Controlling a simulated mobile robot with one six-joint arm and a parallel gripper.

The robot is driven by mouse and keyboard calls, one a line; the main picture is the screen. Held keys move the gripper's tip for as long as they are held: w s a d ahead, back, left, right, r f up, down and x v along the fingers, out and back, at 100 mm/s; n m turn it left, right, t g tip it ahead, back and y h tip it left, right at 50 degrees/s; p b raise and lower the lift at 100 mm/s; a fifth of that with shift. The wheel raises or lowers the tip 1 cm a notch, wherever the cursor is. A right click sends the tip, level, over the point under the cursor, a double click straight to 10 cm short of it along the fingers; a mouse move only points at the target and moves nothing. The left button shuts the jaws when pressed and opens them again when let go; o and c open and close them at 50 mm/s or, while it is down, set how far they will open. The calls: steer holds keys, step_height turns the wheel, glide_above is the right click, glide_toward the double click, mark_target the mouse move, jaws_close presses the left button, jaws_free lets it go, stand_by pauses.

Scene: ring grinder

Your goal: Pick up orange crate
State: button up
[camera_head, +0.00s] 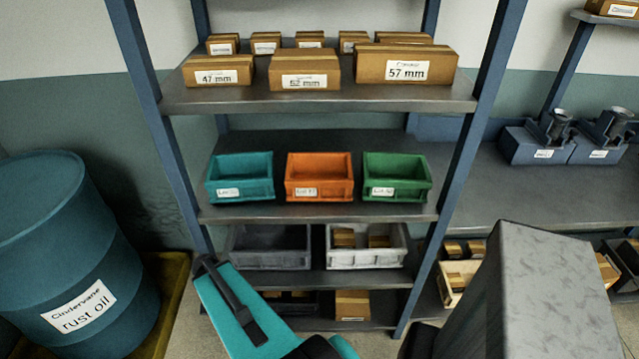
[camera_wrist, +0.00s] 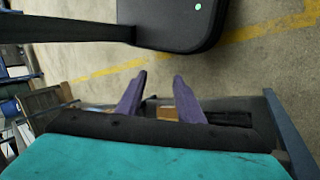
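The orange crate (camera_head: 335,191) stands upright on the middle shelf of the blue-framed rack in the head view. It sits between a teal crate (camera_head: 254,188) and a green crate (camera_head: 410,188), with small gaps on both sides. It looks empty and has a white label on its front. My gripper (camera_wrist: 159,88) shows in the wrist view as two purple fingers spread apart, with nothing held between them. The orange crate is not visible in the wrist view. In the head view my teal arm is low in front of the rack, and the fingertips cannot be made out.
Cardboard boxes (camera_head: 405,65) fill the shelf above. A grey crate (camera_head: 270,262) and a white crate (camera_head: 365,262) stand on the shelf below. A rust oil drum (camera_head: 85,265) is at the left. Rack posts (camera_head: 478,130) flank the shelves.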

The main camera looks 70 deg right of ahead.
steer(key=s+d+r+m+g+y+p, duration=0.1)
steer(key=s+d+r+m+p, duration=0.2)
steer(key=s+d+r+m, duration=0.55)
steer(key=s+d+r+m+y+p, duration=0.1)
steer(key=s+d+r+m+p, duration=0.35)
steer(key=r, duration=0.65)
steer(key=s+d+r+m+g+y+p, duration=0.1)
steer(key=s+d+r+m+p, duration=0.2)
steer(key=s+d+r+m, duration=0.5)
steer(key=w+d+r+n+g+h+b, duration=0.2)
steer(key=w+d+r, duration=0.3)
steer(key=d, duration=0.3)
steer(key=w+d+r+n+g+h+b, duration=0.1)
steer(key=w+d+r+g+h+b, duration=0.15)
steer(key=w+d+r, duration=0.5)
steer(key=w+d+n+h+b, duration=0.1)
steer(key=w+n+h+b, duration=0.1)
steer(key=w+b, duration=0.3)
steer(key=w+d+n+t+h+b, duration=0.1)
steer(key=w+b, duration=0.4)
steer(key=w, duration=0.9)
steer(key=shift+d+n+h, duration=0.25)
steer(key=shift+n+h, duration=0.3)
steer(key=shift+n, duration=0.55)
steer(key=shift+t, duration=0.25)
